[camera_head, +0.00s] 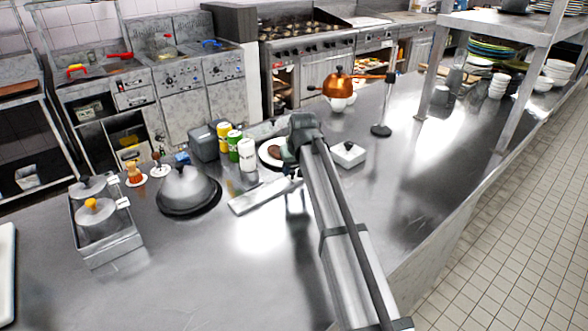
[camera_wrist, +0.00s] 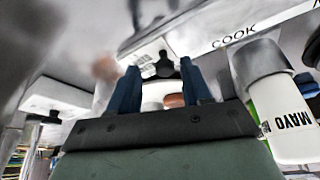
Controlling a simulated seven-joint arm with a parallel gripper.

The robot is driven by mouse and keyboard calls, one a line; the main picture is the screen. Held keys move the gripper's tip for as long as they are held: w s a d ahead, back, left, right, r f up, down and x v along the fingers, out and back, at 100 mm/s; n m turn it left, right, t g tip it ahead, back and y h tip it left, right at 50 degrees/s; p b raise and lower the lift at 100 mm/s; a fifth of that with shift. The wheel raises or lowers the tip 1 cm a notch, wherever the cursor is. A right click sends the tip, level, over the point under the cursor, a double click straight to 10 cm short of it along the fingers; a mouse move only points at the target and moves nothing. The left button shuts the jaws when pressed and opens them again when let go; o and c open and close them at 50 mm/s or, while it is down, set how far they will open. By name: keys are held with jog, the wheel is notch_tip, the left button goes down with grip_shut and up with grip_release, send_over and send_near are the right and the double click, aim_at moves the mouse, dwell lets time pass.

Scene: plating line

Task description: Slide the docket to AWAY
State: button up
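A pale rail (camera_head: 258,196) lies on the steel counter beside the plate. In the wrist view this rail (camera_wrist: 275,22) carries the printed word COOK; the word AWAY cannot be read. A small white piece with a black knob (camera_wrist: 165,66), which looks like the docket, shows between my fingertips; I cannot make it out in the head view. My gripper (camera_wrist: 160,68) has its two dark blue fingers apart, with gaps on both sides of the knob. In the head view my gripper (camera_head: 294,188) points down at the rail's right end.
A plate (camera_head: 266,150) with a brown patty, a white bottle (camera_head: 247,155) marked MAYO, and green and yellow bottles stand behind the rail. A domed cover (camera_head: 188,188) is left, a white lidded box (camera_head: 348,154) right.

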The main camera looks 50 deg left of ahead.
jog(key=shift+s+r, duration=0.1)
jog(key=v, duration=1.3)
jog(key=shift+r, duration=0.3)
jog(key=shift+d, duration=0.15)
